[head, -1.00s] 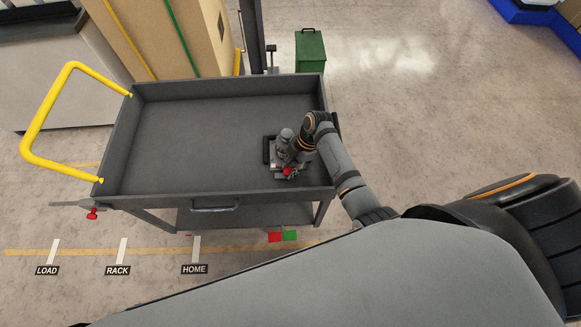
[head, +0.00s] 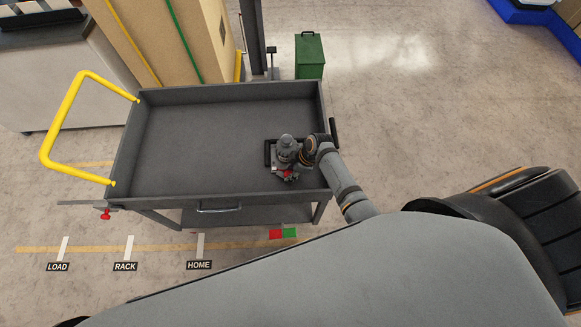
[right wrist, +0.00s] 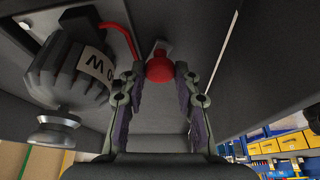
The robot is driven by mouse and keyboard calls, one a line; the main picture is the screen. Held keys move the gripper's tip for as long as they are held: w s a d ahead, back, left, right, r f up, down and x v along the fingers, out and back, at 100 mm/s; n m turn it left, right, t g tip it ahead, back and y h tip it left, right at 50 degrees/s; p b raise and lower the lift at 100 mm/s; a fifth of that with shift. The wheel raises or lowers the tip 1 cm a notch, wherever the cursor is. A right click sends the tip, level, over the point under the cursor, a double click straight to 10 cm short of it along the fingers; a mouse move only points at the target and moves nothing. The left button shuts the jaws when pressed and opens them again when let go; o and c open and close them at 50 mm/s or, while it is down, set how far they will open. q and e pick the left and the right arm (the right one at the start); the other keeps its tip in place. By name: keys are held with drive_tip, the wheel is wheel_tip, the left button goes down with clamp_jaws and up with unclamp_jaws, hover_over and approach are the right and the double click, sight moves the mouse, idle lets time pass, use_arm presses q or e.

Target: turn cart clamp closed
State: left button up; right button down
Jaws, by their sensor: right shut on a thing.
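A dark grey cart (head: 240,95) with a yellow push handle (head: 62,125) stands in front of me. On its tray, at the right, sits a grey motor-like unit (head: 286,143) on a small base with a red part (head: 287,173). In the right wrist view the unit (right wrist: 72,72) shows at the left, beside a bent red rod (right wrist: 118,28) and a round red knob (right wrist: 160,70). My right gripper (right wrist: 160,76) is shut on the red knob. In the head view my arm largely hides its fingers (head: 293,162). My left gripper is out of view.
Another red knob (head: 105,215) hangs from a bar at the cart's left front corner. A green bin (head: 310,58) and tall cardboard boxes (head: 165,40) stand behind the cart. Floor marks read LOAD, RACK and HOME (head: 199,265). Open floor lies to the right.

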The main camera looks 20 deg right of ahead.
drive_tip(key=m+p, duration=0.1)
drive_tip(key=m+t+h+p, duration=0.1)
drive_tip(key=m+p, duration=0.1)
drive_tip(key=shift+s+a+r+m, duration=0.1)
drive_tip(key=shift+s+r+m, duration=0.1)
drive_tip(key=shift+m, duration=0.1)
drive_tip(key=m+p, duration=0.2)
drive_tip(key=shift+a+m+t+h, duration=0.1)
drive_tip(key=shift+m+t+h, duration=0.3)
drive_tip(key=shift+f+m+h+p, duration=0.1)
drive_tip(key=shift+m+h+p, duration=0.45)
drive_tip(key=shift+m, duration=0.65)
drive_tip(key=shift+s+a+f+m+t+h+p, duration=0.1)
drive_tip(key=shift+m+t+h+p, duration=0.15)
drive_tip(key=shift+m, duration=0.5)
drive_tip(key=shift+a+f+m+t+h+p, duration=0.15)
drive_tip(key=shift+m+p, duration=0.15)
drive_tip(key=shift+m, duration=0.45)
drive_tip(key=shift+d, duration=0.1)
drive_tip(key=c, duration=1)
unclamp_jaws()
drive_tip(key=shift+r, duration=0.1)
